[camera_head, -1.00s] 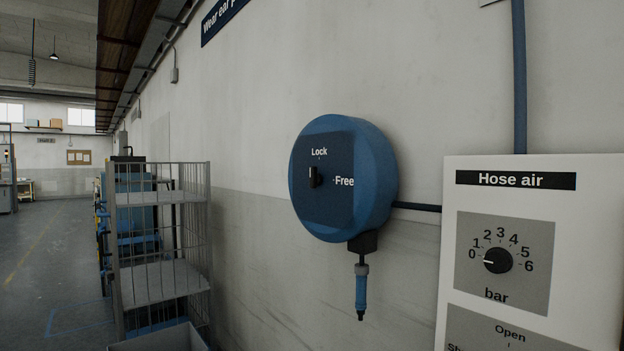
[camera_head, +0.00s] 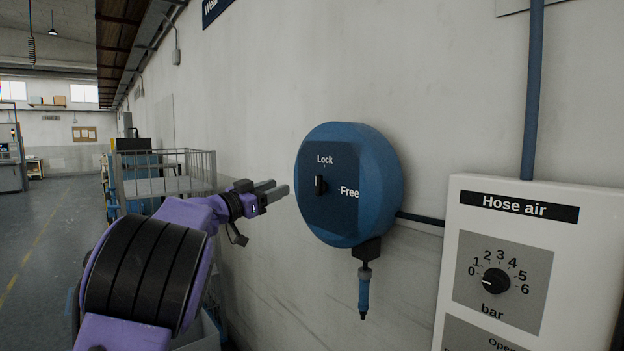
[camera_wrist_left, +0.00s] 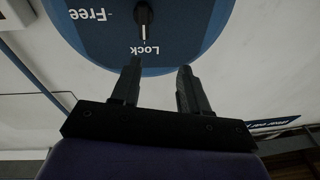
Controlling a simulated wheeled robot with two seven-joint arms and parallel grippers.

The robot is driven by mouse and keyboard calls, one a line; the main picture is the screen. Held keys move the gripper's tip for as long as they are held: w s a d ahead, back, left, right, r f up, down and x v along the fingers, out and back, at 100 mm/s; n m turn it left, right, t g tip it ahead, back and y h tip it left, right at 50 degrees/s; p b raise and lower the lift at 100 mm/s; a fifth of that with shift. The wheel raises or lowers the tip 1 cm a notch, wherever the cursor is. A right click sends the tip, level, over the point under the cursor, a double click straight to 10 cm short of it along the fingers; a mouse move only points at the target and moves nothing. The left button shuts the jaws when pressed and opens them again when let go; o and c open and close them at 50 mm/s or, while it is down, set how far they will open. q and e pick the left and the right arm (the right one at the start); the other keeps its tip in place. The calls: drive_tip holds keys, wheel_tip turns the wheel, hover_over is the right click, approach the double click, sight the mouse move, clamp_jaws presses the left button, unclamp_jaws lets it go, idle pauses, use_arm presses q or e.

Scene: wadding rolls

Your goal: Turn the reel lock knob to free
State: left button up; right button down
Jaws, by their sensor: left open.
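The blue hose reel (camera_head: 372,190) hangs on the wall with a dark label plate marked Lock at the top and Free at the right. Its small black lock knob (camera_head: 320,186) stands upright, pointing at Lock. In the left wrist view the knob (camera_wrist_left: 143,14) shows at the top edge, partly cut off, with its white line toward Lock. My left gripper (camera_head: 277,190) is open and empty, left of the reel and apart from the knob. In the left wrist view its two fingers (camera_wrist_left: 158,80) are spread below the knob. My right gripper is not in view.
A hose end with a blue nozzle (camera_head: 364,290) hangs under the reel. The white Hose air panel (camera_head: 604,240) with its dial (camera_head: 497,281) is to the right. A wire cage trolley (camera_head: 200,165) stands behind my left arm. The wall around the reel is mostly bare.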

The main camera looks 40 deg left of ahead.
sight(316, 184)
use_arm(q)
drive_tip(key=w+d+p, duration=0.1)
drive_tip(key=w, duration=0.2)
drive_tip(key=w+d+g+h+p, duration=0.1)
drive_tip(key=w+d+p, duration=0.1)
drive_tip(key=w, duration=0.1)
drive_tip(key=w+d+g+p, duration=0.1)
drive_tip(key=w, duration=0.2)
drive_tip(key=shift+w+d+r, duration=0.15)
drive_tip(key=shift+w+r, duration=0.05)
drive_tip(key=shift+r, duration=0.1)
drive_tip(key=shift+w+f, duration=0.2)
drive_tip(key=shift+w, duration=0.3)
drive_tip(key=shift+s+d, duration=0.1)
drive_tip(key=shift+s, duration=0.05)
drive_tip(key=c, duration=0.3)
clamp_jaws()
